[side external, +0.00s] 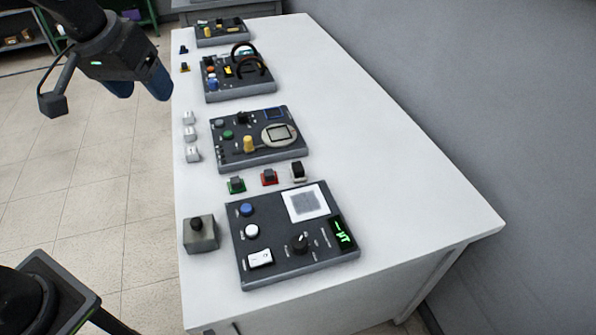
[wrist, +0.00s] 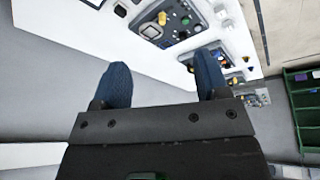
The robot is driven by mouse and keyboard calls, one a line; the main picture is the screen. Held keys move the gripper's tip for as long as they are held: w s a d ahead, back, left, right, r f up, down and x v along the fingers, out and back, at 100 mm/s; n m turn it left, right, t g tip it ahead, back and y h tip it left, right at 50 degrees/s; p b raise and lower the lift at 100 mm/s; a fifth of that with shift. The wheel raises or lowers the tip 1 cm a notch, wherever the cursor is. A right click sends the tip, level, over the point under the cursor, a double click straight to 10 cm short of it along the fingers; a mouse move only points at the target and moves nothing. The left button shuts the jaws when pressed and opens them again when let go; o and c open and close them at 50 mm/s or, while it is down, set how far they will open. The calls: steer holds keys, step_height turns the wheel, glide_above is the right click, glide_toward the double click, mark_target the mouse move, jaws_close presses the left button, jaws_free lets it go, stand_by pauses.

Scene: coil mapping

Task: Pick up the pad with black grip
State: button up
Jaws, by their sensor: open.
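A small pale pad with a black grip (side external: 298,172) stands on the white table, at the right end of a row of three small pads. Beside it are a red pad (side external: 269,178) and a green pad (side external: 237,186), both with dark grips. My gripper (side external: 138,88) is up at the left, beyond the table's left edge and well away from the pads. Its two blue fingers are apart with nothing between them, which the wrist view (wrist: 164,72) also shows. I cannot make out the black-grip pad for certain in the wrist view.
A dark panel with a green display (side external: 290,268) lies in front of the pads, and another with a yellow knob (side external: 238,160) behind. A grey box with a black knob (side external: 202,240) sits at left. The table's right side (side external: 390,190) is clear.

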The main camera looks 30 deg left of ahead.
steer(key=w+d+f+n+g, duration=0.1)
steer(key=w+d+f+n, duration=0.2)
steer(key=w, duration=0.7)
steer(key=n+g+y, duration=0.1)
steer(key=n+g, duration=0.1)
steer(key=n, duration=0.1)
glide_above(298, 167)
steer(key=f, duration=1.6)
steer(key=d+f, duration=0.1)
steer(key=f, duration=0.8)
steer(key=shift+s, duration=0.25)
steer(key=shift+w+a+f, duration=0.1)
steer(key=shift+a+f, duration=0.1)
steer(key=shift+f, duration=0.7)
steer(key=shift+w+a+f, duration=0.15)
steer(key=shift+f, duration=0.75)
steer(key=shift+w+a+f, duration=0.1)
steer(key=shift+a+f, duration=0.1)
steer(key=shift+f, duration=0.7)
steer(key=shift+c, duration=0.5)
steer(key=c, duration=0.9)
